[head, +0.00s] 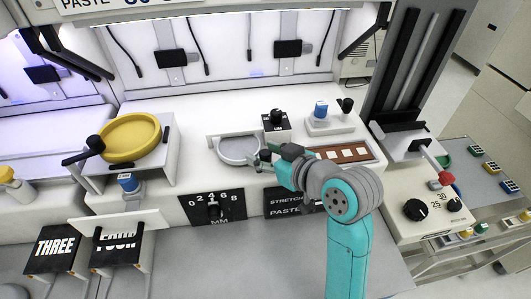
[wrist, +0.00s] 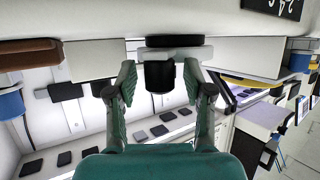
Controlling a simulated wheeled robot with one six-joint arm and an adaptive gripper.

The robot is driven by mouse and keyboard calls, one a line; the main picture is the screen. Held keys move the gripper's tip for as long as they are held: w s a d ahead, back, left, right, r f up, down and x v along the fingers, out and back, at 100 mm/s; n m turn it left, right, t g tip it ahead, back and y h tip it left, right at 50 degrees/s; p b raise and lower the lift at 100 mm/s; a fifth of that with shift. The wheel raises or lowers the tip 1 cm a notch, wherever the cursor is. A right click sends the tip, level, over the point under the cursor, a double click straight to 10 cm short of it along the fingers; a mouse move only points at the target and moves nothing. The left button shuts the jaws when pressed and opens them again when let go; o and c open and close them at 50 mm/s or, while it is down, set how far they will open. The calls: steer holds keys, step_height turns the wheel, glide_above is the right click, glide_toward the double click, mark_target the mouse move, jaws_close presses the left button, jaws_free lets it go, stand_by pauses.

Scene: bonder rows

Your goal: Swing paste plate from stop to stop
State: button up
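A grey round plate (head: 238,150), likely the paste plate, sits in a white-rimmed recess on the white bench top. A small dark knob (head: 263,157) is at its right edge. My gripper (head: 270,160) is at this knob, reaching in from the right. In the wrist view, a black cylindrical knob (wrist: 158,76) on a pale bar lies between my two spread green fingers (wrist: 159,85). Gaps show on both sides of the knob, so the fingers are open around it and not gripping. The wrist view does not show the stops clearly.
A yellow round plate (head: 130,138) with a black-knobbed handle stands left. A black dial (head: 277,117) on a box, a blue-capped block (head: 321,110) and a brown tray (head: 343,153) are close to my gripper. A grey column (head: 415,65) rises at right.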

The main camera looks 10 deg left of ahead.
steer(key=v, duration=0.7)
steer(key=shift+s+d, duration=0.2)
stand_by(0.6)
